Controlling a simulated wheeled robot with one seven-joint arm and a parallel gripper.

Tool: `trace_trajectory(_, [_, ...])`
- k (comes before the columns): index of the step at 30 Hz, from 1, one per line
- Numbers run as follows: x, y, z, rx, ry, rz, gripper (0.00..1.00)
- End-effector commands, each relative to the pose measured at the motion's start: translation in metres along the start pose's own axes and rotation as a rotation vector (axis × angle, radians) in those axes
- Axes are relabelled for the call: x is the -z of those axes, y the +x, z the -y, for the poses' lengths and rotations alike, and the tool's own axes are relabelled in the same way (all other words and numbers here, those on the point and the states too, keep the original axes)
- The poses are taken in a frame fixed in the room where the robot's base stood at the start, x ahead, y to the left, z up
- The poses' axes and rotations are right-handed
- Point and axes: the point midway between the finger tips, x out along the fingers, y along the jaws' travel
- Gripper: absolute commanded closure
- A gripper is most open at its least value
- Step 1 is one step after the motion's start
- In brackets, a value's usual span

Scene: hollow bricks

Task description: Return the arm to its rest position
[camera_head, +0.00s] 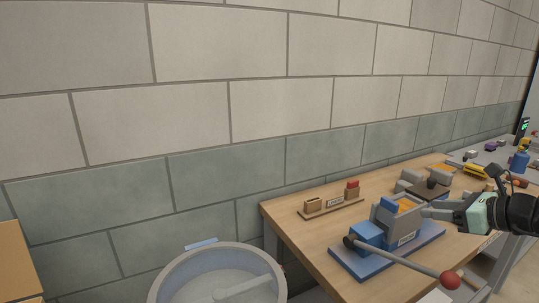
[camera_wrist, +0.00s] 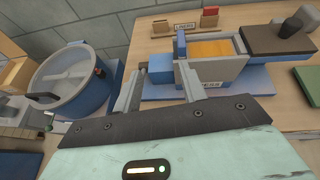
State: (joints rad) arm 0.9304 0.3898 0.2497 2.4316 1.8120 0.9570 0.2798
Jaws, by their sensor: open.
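My gripper (camera_head: 428,211) is at the right in the head view, above the wooden bench (camera_head: 291,229) and beside a grey box-shaped mould (camera_head: 407,224). In the wrist view its two fingers (camera_wrist: 162,78) are spread apart with nothing between them. The mould also shows in the wrist view (camera_wrist: 212,74), with an orange surface inside its top. It sits on a blue base (camera_head: 368,265) with a long lever ending in a red ball (camera_head: 450,280). Whether a fingertip touches the mould is hard to tell.
A small rack (camera_head: 331,208) labelled LINERS stands at the back of the bench. A large round tub (camera_head: 165,290) stands left of the bench; it also shows in the wrist view (camera_wrist: 38,80). A brick wall (camera_head: 300,100) runs behind. Small items clutter the bench further right.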

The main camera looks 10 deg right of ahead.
Motion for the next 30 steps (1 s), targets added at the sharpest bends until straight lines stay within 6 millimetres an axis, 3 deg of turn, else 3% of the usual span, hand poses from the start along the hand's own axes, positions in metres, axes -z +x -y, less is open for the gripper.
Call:
trace_trajectory(3, [-0.016,0.023,-0.066,-0.213,-0.198,-0.039,0.58])
trace_trajectory(7, [-0.023,0.034,-0.162,-0.524,-0.524,-0.082,0.58])
trace_trajectory(12, [-0.012,0.015,-0.266,-0.918,-1.010,-0.100,0.58])
trace_trajectory(15, [0.001,-0.005,-0.310,-1.129,-1.313,-0.081,0.58])
trace_trajectory(21, [0.022,-0.045,-0.360,-1.483,-1.954,0.029,0.58])
trace_trajectory(24, [0.026,-0.059,-0.373,-1.603,-2.254,0.113,0.58])
trace_trajectory(29, [0.026,-0.070,-0.384,-1.701,-2.604,0.237,0.58])
trace_trajectory(30, [0.025,-0.071,-0.385,1.679,2.607,-0.253,0.58])
